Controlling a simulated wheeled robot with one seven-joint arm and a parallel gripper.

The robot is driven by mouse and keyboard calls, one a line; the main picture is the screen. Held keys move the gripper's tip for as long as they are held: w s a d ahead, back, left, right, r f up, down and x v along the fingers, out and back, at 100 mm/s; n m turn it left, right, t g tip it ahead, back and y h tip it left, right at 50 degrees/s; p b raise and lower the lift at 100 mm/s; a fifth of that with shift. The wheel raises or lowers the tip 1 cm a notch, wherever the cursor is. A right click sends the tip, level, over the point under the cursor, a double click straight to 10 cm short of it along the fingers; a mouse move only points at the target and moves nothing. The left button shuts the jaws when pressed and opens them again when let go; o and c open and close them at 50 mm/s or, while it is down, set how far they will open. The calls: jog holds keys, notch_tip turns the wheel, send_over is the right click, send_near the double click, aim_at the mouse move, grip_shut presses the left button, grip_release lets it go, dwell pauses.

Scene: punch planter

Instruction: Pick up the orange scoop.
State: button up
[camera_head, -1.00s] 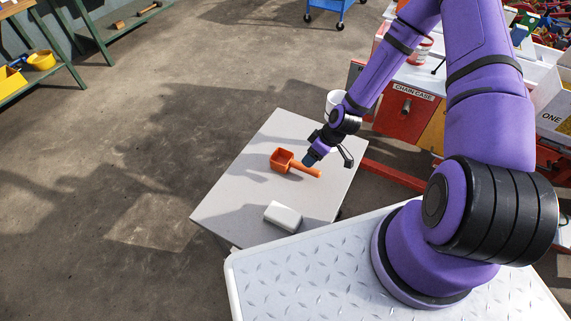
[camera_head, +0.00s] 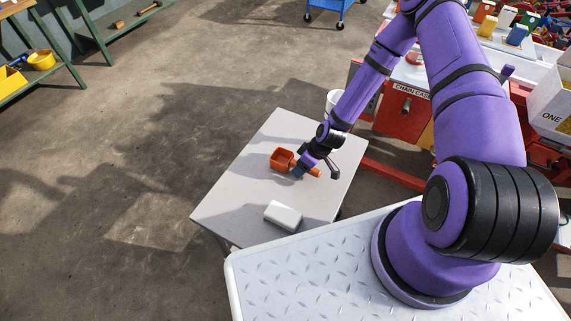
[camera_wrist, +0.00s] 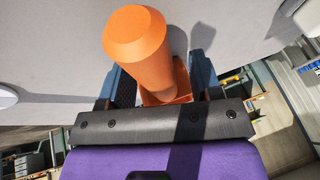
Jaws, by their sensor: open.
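The orange scoop (camera_head: 282,159) lies on the small grey table (camera_head: 235,200), its square cup to the left and its handle pointing right. My gripper (camera_head: 299,172) is down at the handle, covering part of it in the head view. In the wrist view the scoop's handle (camera_wrist: 142,45) rises large toward the camera, between the two blue-grey fingers of my gripper (camera_wrist: 158,88). The fingers are open, one on each side of the handle. Whether either finger touches it cannot be told. Part of the scoop's cup shows behind the handle.
A white block (camera_head: 283,215) lies on the table nearer to me than the scoop. A white bucket (camera_head: 333,100) stands beyond the table's far right corner. A red cabinet (camera_head: 393,115) is close behind my arm. The table's left part is clear.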

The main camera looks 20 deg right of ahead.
jog(key=shift+f, duration=0.25)
dwell(0.4)
jog(key=shift+c, duration=0.4)
grip_shut()
